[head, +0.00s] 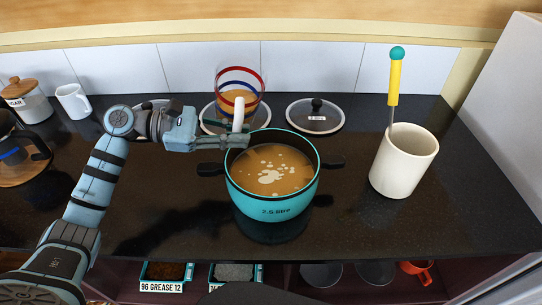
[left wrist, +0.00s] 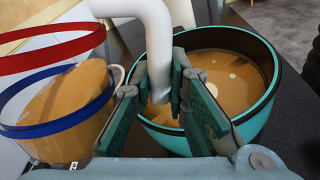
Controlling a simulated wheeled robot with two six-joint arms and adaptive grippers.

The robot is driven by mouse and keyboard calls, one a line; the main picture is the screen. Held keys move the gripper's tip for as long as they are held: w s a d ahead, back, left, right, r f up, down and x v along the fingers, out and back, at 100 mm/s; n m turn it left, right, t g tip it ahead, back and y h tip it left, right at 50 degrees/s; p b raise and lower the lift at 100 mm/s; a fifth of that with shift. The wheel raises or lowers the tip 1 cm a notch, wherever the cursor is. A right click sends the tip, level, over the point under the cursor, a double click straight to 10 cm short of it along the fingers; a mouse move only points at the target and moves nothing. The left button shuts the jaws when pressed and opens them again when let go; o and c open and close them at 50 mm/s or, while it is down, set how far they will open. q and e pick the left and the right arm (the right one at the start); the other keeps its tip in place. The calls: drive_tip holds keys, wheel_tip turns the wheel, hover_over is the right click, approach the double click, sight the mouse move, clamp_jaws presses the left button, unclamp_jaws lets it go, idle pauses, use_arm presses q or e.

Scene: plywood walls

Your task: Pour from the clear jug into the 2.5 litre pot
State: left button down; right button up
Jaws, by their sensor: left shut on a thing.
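The clear jug (head: 238,80) has a red and a blue ring, a white handle and brown liquid inside. It is behind the pot and looks roughly upright; I cannot tell whether its base touches anything. My left gripper (head: 240,140) is shut on the jug's white handle (left wrist: 150,30), with the jug body (left wrist: 65,110) on the left in the left wrist view. The teal 2.5 litre pot (head: 270,200) stands on the counter just in front, holding brown liquid with pale patches. It also shows in the left wrist view (left wrist: 262,112). My right gripper is in neither view.
A lid (head: 210,118) lies behind the pot near the jug, and another lid (head: 315,116) lies right of it. A white crock (head: 402,165) with a yellow-handled utensil (head: 394,80) stands right. A white mug (head: 73,102), a sugar jar (head: 27,102) and a kettle (head: 20,150) stand left.

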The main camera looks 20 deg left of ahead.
use_arm(q)
drive_tip(key=shift+s+d+r+m+y+p, duration=0.15)
drive_tip(key=shift+r+m+y+p, duration=0.2)
drive_tip(key=shift+m+p, duration=0.3)
drive_tip(key=shift+s+d+r+m+y+p, duration=0.1)
drive_tip(key=shift+m+y+p, duration=0.35)
drive_tip(key=shift+p, duration=0.4)
drive_tip(key=shift+f, duration=0.1)
drive_tip(key=shift+w+a, duration=0.1)
drive_tip(key=shift+w, duration=0.1)
drive_tip(key=shift+s+m+y+p, duration=0.1)
drive_tip(key=shift+m+y+p, duration=0.2)
drive_tip(key=shift+a, duration=0.1)
drive_tip(key=shift+p, duration=0.35)
drive_tip(key=shift+w+a+f+m+t+y, duration=0.3)
drive_tip(key=shift+w+a+m+t+y, duration=0.15)
drive_tip(key=shift+m+y, duration=0.2)
idle(0.4)
